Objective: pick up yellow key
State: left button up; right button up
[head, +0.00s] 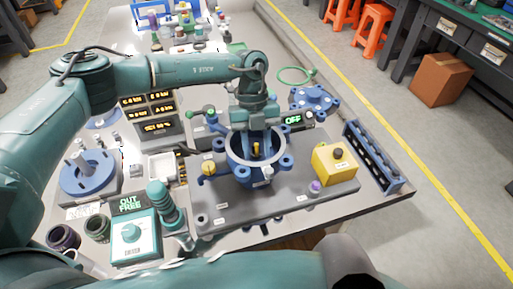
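A small yellow piece (256,148) stands upright inside the round blue housing (284,160) at the middle of the bench; it may be the yellow key. A second small yellow part (209,168) sits at the left side of the housing, and I cannot tell which one is the key. My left gripper (256,128) points down from above, at the back of the housing's opening and close to the yellow piece. Its fingertips are too small and too covered to show whether they are open or touch anything. My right gripper is not in view.
A yellow box with a black button (335,164) stands right of the housing, with a blue rack (372,158) beyond it. A blue flanged part (88,178) and a teal-and-white device (133,234) stand on the left. The grey plate's front right is mostly clear.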

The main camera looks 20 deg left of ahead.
pick_arm(q)
jog(key=shift+c, duration=0.5)
grip_shut()
